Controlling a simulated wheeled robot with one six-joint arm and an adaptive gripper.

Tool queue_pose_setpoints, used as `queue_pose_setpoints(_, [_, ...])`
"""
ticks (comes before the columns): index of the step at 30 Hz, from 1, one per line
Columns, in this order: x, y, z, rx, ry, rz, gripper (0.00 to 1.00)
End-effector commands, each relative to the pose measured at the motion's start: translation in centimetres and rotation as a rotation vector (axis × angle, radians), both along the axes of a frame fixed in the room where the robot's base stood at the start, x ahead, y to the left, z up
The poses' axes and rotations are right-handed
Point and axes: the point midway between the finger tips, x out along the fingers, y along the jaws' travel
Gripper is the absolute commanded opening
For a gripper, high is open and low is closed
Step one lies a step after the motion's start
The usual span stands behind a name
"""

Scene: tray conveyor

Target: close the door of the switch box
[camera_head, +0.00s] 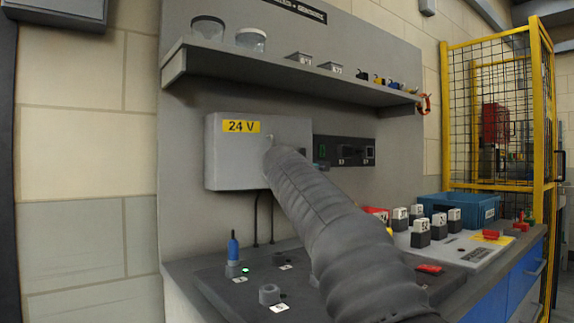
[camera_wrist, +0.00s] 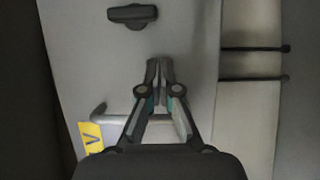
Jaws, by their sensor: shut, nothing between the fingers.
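The switch box (camera_head: 232,160) is a light grey box on the grey back panel, with a yellow 24 V label (camera_head: 241,127) at its upper left. Its door face looks about flush with the box in the head view, but my arm hides its lower right part, so I cannot tell whether it is fully shut. In the wrist view the grey door face (camera_wrist: 85,55) fills the middle, with part of the label (camera_wrist: 93,136) and a thin bar handle (camera_wrist: 115,117). My gripper (camera_wrist: 160,66) is shut and empty before the face; contact cannot be told.
A dark knob (camera_wrist: 132,14) lies beyond my fingertips. Above the box is a shelf (camera_head: 290,68) with jars and small parts. Below is a bench (camera_head: 215,290) with a blue-handled peg (camera_head: 233,249). A blue bin (camera_head: 455,207) and a yellow cage (camera_head: 500,120) are at right.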

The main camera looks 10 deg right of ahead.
Motion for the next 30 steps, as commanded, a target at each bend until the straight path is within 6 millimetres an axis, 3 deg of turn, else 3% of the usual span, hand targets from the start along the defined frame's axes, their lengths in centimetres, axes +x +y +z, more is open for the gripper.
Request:
queue_pose_setpoints(15, [3.3,0.7,0.0,0.001,-0.001,0.172,0.0])
queue_pose_setpoints(30, [4.9,2.0,0.0,0.001,-0.002,0.268,0.0])
